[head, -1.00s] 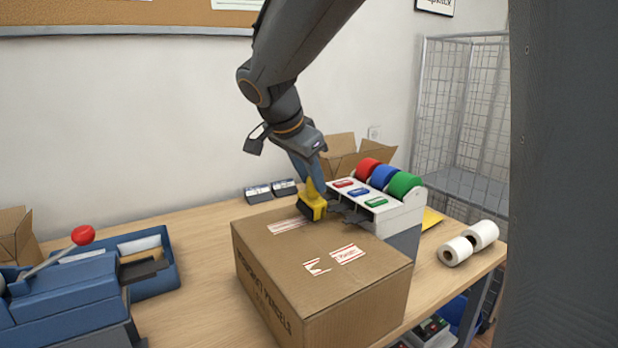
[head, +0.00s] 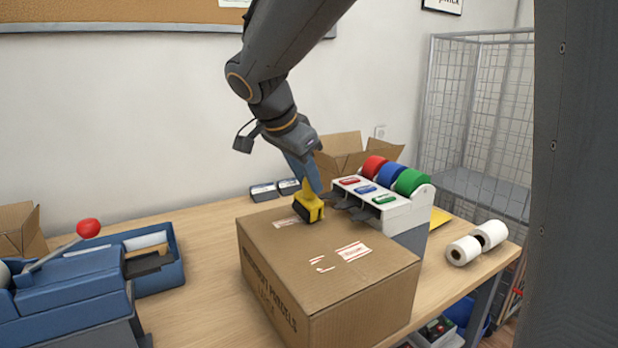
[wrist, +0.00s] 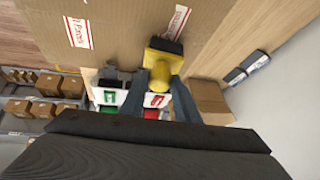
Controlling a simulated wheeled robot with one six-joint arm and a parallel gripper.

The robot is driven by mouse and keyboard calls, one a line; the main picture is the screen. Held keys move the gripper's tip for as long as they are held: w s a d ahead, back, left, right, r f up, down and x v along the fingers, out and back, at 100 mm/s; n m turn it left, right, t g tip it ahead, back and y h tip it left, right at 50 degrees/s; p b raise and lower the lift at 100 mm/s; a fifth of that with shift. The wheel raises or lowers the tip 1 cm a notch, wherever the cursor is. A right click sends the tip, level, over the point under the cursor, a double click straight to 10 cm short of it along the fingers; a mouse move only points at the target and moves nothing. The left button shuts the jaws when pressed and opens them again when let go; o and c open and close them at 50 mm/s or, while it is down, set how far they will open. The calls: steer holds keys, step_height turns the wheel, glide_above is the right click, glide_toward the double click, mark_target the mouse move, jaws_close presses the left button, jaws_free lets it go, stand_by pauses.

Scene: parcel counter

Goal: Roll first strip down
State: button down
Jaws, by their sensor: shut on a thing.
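A closed brown carton (head: 300,295) stands on the table. A white strip with red print (head: 285,222) lies on its top at the far side; the tool covers its right end. A second strip (head: 354,251) and torn-looking red-white marks (head: 321,264) lie nearer the front right. My gripper (head: 307,186) is shut on a yellow hand tool with a black working end (head: 309,210), held at the carton top. In the wrist view the tool (wrist: 160,62) meets the end of the first strip (wrist: 177,22). I cannot tell whether it presses down.
A white dispenser (head: 400,212) with red, blue and green rolls stands close right of the carton. White paper rolls (head: 463,250) lie at the table's right edge. A blue machine with a red-knobbed lever (head: 88,228) stands left. Bare tabletop (head: 205,275) lies between.

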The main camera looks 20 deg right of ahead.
steer(key=shift+a, duration=0.1)
steer(key=shift+s+a+b, duration=0.15)
steer(key=shift+a+b, duration=0.1)
steer(key=shift+a, duration=0.45)
steer(key=shift+s+a+b, duration=0.1)
steer(key=shift+a+b, duration=0.1)
steer(key=shift+a, duration=0.5)
steer(key=a, duration=0.3)
steer(key=shift+s+b, duration=0.35)
steer(key=shift+r, duration=0.1)
steer(key=shift+r+p, duration=1.7)
steer(key=shift+r, duration=1.2)
